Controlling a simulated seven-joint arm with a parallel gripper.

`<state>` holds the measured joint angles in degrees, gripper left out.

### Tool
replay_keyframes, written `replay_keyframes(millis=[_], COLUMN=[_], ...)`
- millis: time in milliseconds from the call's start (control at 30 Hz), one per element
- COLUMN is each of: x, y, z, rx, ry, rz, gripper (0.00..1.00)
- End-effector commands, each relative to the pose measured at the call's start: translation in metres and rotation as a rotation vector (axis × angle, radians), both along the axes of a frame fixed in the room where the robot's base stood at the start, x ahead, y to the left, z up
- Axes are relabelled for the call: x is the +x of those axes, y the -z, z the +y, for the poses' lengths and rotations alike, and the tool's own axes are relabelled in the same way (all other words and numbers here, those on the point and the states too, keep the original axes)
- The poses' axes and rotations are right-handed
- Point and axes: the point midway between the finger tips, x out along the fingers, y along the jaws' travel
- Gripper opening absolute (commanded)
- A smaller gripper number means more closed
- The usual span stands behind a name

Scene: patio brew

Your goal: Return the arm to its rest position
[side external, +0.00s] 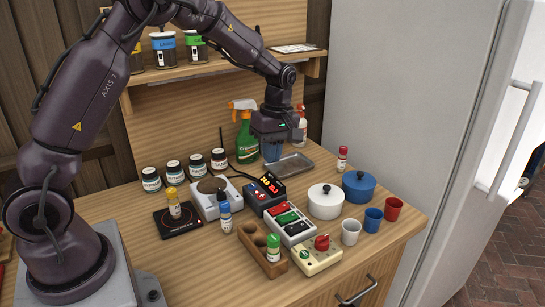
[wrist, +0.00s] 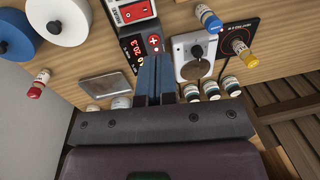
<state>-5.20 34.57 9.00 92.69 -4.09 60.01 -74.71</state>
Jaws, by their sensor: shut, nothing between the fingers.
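My gripper (side external: 272,150) hangs over the back of the wooden counter (side external: 330,255), in front of the spray bottles and above the left end of a metal tray. In the wrist view its two blue fingers (wrist: 155,85) are closed together with nothing between them, pointing toward a black device with a red display (wrist: 138,45). My arm arches from the left side across to the gripper, clear of the counter.
A green spray bottle (side external: 246,140) and a metal tray (side external: 290,164) are close to my gripper. A white pot (side external: 325,204), a blue pot (side external: 358,188), cups, jars and a wooden rack (side external: 252,245) crowd the counter. A shelf (side external: 215,68) with canisters is behind my arm. A fridge (side external: 410,90) stands right.

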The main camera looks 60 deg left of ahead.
Motion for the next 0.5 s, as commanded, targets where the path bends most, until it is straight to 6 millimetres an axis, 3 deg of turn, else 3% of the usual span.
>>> replay_keyframes(millis=[167,300,500], x=[0.001,-0.015,-0.048], y=[0.001,0.01,-0.022], z=[0.0,-0.003,-0.021], rx=[-0.01,-0.042,-0.083], ry=[0.099,0.295,0.644], rz=[-0.005,0.024,-0.023], gripper=[0.0,0.0,0.0])
